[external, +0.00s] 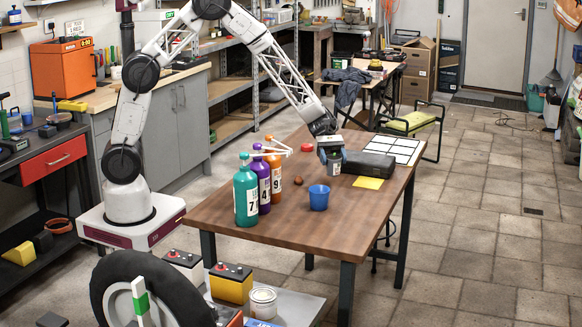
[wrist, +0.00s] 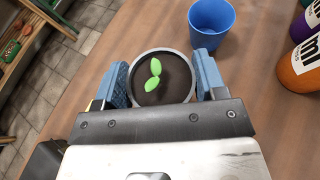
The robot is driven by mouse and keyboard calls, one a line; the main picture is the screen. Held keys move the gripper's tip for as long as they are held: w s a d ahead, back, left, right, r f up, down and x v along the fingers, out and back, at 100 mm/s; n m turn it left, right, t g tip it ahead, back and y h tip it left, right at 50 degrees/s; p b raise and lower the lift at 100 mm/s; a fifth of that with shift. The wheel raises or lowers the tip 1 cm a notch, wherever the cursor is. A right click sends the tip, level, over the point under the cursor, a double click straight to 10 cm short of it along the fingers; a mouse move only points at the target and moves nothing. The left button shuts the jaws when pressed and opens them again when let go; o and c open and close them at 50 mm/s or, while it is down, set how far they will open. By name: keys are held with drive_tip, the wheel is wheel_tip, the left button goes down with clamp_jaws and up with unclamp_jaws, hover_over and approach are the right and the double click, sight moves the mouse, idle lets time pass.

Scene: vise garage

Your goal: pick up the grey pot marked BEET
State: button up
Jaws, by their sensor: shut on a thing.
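A grey pot (wrist: 178,95) with dark soil and a small green seedling sits between the two blue fingers of my gripper (wrist: 161,78) in the wrist view. The fingers press on both sides of its rim. In the external view the pot (external: 334,164) shows below my gripper (external: 331,153), over the right part of the table. I cannot read the marking on its side. I cannot tell whether its base still touches the table.
A blue cup (external: 318,197) stands close by on the wooden table (external: 270,222). A dark case (external: 366,165), a yellow sheet (external: 368,183) and a white grid (external: 393,150) lie to the right. Several bottles (external: 246,197) stand at the left. The table's front is clear.

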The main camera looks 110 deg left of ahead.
sight(334, 157)
drive_tip(key=shift+r, duration=1.65)
